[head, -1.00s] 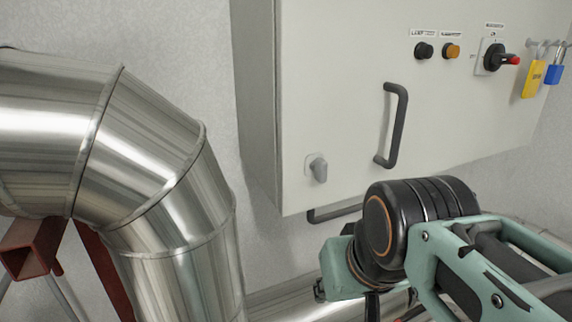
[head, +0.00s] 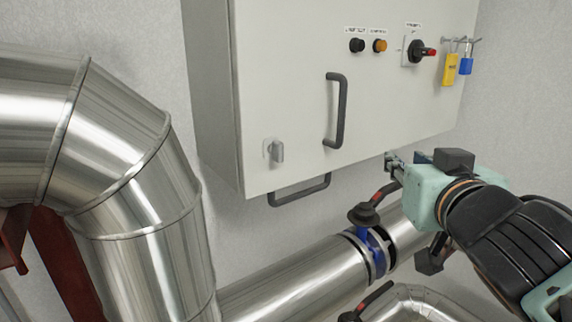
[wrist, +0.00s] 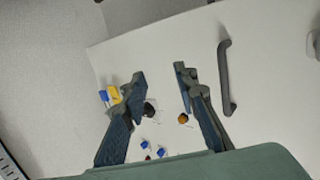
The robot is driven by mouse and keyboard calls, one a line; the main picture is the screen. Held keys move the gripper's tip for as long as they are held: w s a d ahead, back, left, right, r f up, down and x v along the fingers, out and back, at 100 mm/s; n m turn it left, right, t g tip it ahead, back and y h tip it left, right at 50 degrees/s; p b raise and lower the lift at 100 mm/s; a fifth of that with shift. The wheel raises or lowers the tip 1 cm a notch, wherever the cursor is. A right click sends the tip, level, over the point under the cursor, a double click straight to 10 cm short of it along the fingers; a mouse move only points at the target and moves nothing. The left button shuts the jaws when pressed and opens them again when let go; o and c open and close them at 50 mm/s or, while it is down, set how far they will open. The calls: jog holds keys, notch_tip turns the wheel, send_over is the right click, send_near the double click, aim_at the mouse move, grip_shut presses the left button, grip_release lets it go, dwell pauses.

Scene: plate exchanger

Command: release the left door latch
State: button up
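The left door latch, a small grey turn-knob on a plate (head: 275,151), sits at the lower left of the pale cabinet door (head: 300,60). Its knob looks upright. It also shows at the right edge of the wrist view, partly cut off (wrist: 314,46). My gripper (head: 391,164) is near the cabinet's lower edge, well right of the latch and apart from it. In the wrist view my gripper (wrist: 160,73) is open and empty, its two fingers spread in front of the door face. Its fingers are small in the head view.
A dark bar handle (head: 337,110) stands out from the door between latch and gripper. Another bar (head: 300,191) hangs below the cabinet. Buttons, a red-tipped switch (head: 420,51) and padlocks (head: 451,70) are at upper right. A large pipe (head: 120,150) stands left; a blue valve (head: 371,240) is below.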

jog(key=a+r+n+t+y+b, duration=0.1)
jog(key=a+r+n+t+y, duration=0.15)
jog(key=a+y, duration=0.2)
jog(key=n+g+y+b, duration=0.2)
jog(key=n+g+y, duration=0.25)
jog(key=y, duration=0.25)
send_near(282, 151)
jog(key=shift+n+t, duration=0.3)
jog(key=shift+t, duration=0.1)
jog(key=x, duration=0.3)
jog(key=b+x, duration=0.1)
jog(key=x, duration=0.2)
jog(key=b+x, duration=0.1)
jog(key=x, duration=0.2)
jog(key=shift+w+a+f, duration=0.1)
jog(key=shift+a+f, duration=0.2)
jog(key=shift+c, duration=0.3)
grip_shut()
